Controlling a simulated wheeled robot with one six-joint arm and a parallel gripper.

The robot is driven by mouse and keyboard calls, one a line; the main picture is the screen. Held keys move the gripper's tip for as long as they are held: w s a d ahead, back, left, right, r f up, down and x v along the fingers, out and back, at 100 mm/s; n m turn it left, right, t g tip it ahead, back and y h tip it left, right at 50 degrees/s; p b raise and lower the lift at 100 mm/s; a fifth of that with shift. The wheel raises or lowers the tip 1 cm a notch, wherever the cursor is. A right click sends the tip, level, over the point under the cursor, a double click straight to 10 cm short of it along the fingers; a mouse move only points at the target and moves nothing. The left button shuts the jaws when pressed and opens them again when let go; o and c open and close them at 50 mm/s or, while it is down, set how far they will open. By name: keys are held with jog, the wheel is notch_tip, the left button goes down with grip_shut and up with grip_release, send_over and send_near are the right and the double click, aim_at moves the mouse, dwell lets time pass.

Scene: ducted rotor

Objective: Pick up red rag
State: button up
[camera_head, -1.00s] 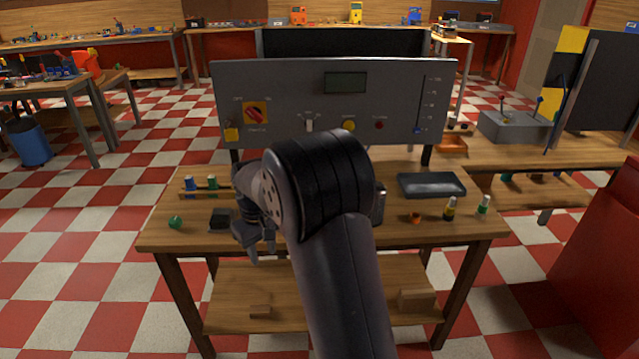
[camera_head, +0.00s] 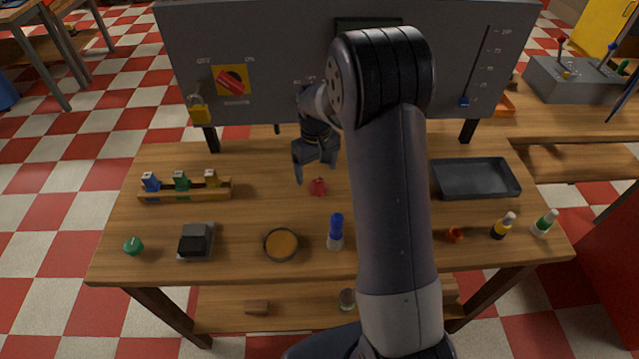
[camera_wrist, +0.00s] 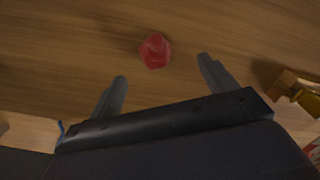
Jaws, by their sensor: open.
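The red rag (camera_head: 318,187) is a small crumpled red piece on the wooden table, near its middle in the head view. In the wrist view the red rag (camera_wrist: 155,51) lies on the wood just beyond the fingertips, roughly centred between them. My gripper (camera_head: 314,172) is above the table, close to the rag. In the wrist view my gripper (camera_wrist: 162,68) has its two fingers wide apart with nothing between them. I cannot tell its exact height over the table.
A control panel (camera_head: 290,100) stands along the table's back. A wooden rack (camera_head: 185,192) with coloured items is at left. A blue-capped bottle (camera_head: 335,232) and a round dish (camera_head: 281,246) stand in front of the rag. A dark tray (camera_head: 475,179) is at right.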

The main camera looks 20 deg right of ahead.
aim_at(319, 179)
jog(key=shift+w+d+f, duration=0.2)
jog(key=shift+f, duration=0.1)
jog(key=f, duration=0.1)
jog(key=f+p, duration=0.1)
jog(key=f, duration=0.1)
jog(key=shift+s+d+f, duration=0.2)
jog(key=shift+s+f, duration=0.05)
jog(key=shift+f+p, duration=0.3)
jog(key=shift+f, duration=0.35)
jog(key=shift+c, duration=0.4)
jog(key=c, duration=1)
notch_tip(319, 179, up, 10)
jog(key=shift+r+b, duration=0.1)
jog(key=shift+b, duration=0.8)
jog(key=shift+c, duration=0.2)
